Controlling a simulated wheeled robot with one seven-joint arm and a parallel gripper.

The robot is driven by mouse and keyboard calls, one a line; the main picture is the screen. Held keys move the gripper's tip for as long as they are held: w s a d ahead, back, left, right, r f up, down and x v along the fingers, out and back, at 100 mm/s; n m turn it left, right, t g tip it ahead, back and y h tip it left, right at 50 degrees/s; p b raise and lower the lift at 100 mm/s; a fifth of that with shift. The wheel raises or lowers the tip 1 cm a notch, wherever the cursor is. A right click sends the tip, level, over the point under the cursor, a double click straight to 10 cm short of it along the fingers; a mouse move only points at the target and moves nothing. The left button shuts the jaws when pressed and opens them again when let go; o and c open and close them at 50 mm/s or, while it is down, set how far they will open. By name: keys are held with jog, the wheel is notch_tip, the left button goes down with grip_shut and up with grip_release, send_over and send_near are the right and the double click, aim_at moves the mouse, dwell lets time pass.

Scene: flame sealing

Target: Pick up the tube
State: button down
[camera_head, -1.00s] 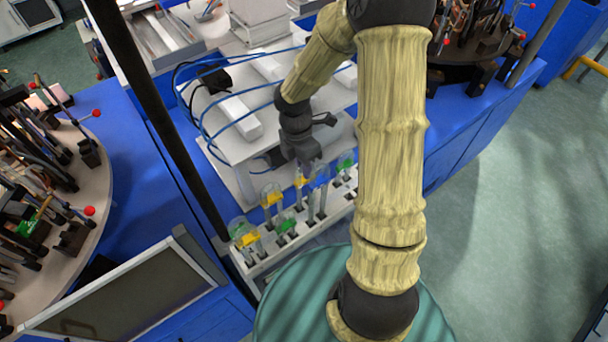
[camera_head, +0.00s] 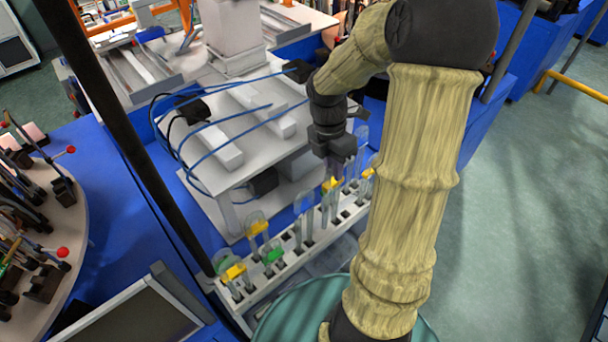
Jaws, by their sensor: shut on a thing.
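A white rack (camera_head: 300,259) stands on the blue bench and holds several clear tubes in a row. Some have yellow parts, such as the yellow-marked tube (camera_head: 257,228) and another at the near left end (camera_head: 233,273). One is green-marked (camera_head: 273,256). My gripper (camera_head: 336,168) points down over the right part of the rack. It is shut on a tube (camera_head: 335,183), of which only a little shows below the fingers. I cannot tell whether this tube's lower end is in the rack or clear of it.
A grey-white platform (camera_head: 215,150) with blue cables stands behind the rack. A dark pole (camera_head: 130,140) rises at the left, with a screen (camera_head: 135,310) below it. A round table (camera_head: 60,220) with tools is at far left. Open floor (camera_head: 530,220) lies at right.

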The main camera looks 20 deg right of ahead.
jog(key=s+d, duration=0.1)
jog(key=d, duration=0.5)
jog(key=shift+s+d+b, duration=0.15)
jog(key=shift+d+b, duration=0.2)
jog(key=shift+d, duration=0.05)
